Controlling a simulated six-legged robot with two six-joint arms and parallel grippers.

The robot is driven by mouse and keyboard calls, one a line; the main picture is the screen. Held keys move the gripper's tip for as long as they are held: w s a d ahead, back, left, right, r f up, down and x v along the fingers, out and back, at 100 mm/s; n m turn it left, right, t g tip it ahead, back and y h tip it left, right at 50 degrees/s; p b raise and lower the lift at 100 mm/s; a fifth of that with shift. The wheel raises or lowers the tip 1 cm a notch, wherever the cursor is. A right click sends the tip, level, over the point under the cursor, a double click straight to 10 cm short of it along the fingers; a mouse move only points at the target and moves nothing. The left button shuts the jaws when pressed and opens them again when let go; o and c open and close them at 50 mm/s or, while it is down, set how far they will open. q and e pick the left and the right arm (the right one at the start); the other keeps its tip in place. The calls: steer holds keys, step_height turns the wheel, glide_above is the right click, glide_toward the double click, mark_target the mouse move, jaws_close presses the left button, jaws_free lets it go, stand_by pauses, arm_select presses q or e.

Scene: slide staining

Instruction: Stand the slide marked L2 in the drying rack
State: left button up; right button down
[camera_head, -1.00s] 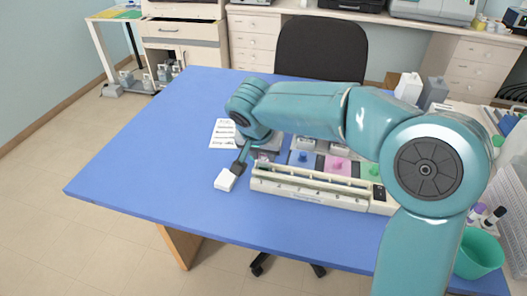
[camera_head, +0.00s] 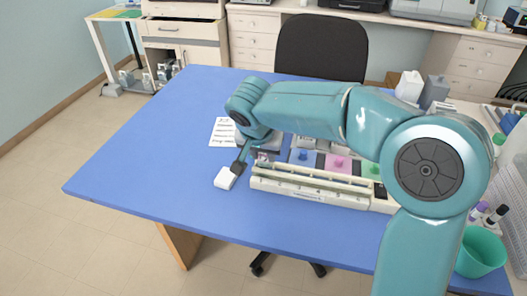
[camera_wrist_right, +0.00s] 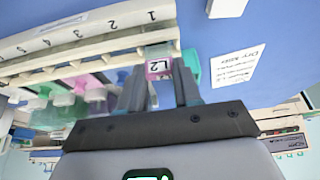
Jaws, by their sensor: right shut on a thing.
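The slide marked L2 (camera_wrist_right: 158,67) shows its pink-and-white label end between the fingertips of my right gripper (camera_wrist_right: 160,88) in the right wrist view. That gripper is shut on it. In the head view the right gripper (camera_head: 239,165) is low over the blue table, by the left end of the long cream rack (camera_head: 310,190). The rack shows numbered positions in the right wrist view (camera_wrist_right: 85,35), and the slide's label is close to its number 1 end. I cannot tell whether the slide touches the rack. My left gripper is not in view.
A small white block (camera_head: 225,178) lies just left of the rack. A printed sheet (camera_head: 222,132) lies behind it. Coloured staining containers (camera_head: 338,162) stand behind the rack. A green cup (camera_head: 480,252) is at the right. The table's left side is clear.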

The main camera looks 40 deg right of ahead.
steer(key=c, duration=0.7)
jaws_free()
steer(key=p+v, duration=0.1)
steer(key=v, duration=1.5)
steer(key=shift+s+a, duration=0.15)
steer(key=shift+a, duration=0.05)
